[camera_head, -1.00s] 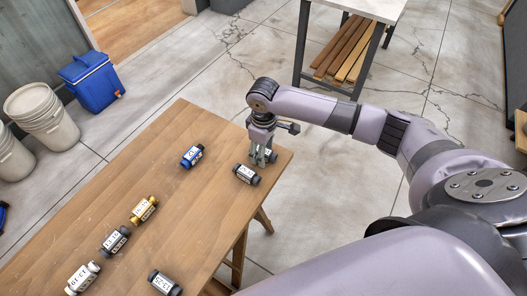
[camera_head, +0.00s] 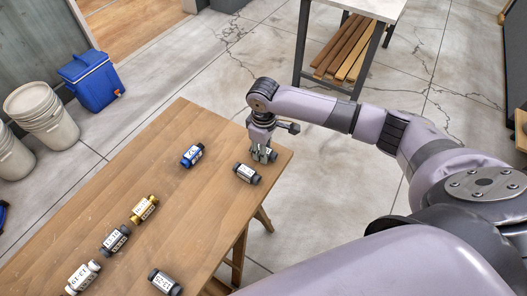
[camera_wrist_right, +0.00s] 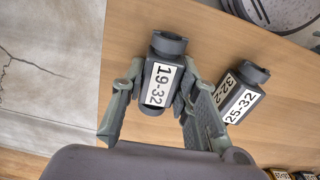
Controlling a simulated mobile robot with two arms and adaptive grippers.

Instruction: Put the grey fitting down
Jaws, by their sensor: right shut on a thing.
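My right gripper (camera_head: 261,152) points down at the near right corner of the wooden table (camera_head: 190,235). It is shut on a grey fitting with a white label reading 19-32 (camera_wrist_right: 164,82), which sits between both fingers in the wrist view. In the head view the fingers mostly hide this fitting (camera_head: 272,154). It is at or just above the tabletop; I cannot tell whether it touches. My left gripper is not in view.
A dark fitting labelled 25-32 (camera_wrist_right: 238,100) lies close beside the held one. A blue fitting (camera_head: 192,156), a gold one (camera_head: 144,209) and several others lie further along the table. The table edge is close to the gripper.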

